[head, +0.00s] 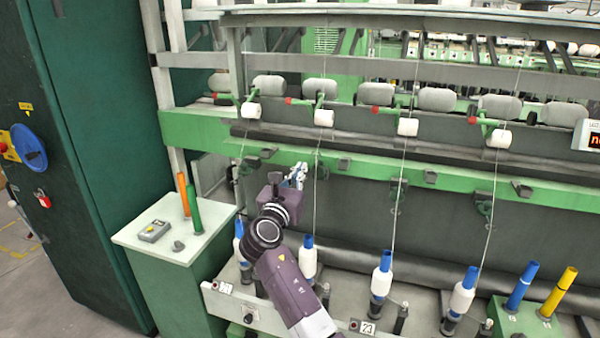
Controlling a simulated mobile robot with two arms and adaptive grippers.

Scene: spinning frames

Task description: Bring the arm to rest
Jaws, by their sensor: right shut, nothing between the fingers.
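My right arm (270,232) reaches in from the bottom of the head view, up and across the front of the spinning frame (440,185). My right gripper (299,172) is at the end of it, just below the green rail (350,163) and close to a vertical thread. It is shut and empty, and small in the picture. Whether it touches the thread or the rail I cannot tell. My left gripper is not in view.
White bobbins on blue tubes (381,275) stand below and right of the gripper. A green cabinet (165,235) at left holds an orange tube (183,193), a green tube (193,205) and a grey box (154,231). Blue (522,286) and yellow (558,291) tubes stand at lower right.

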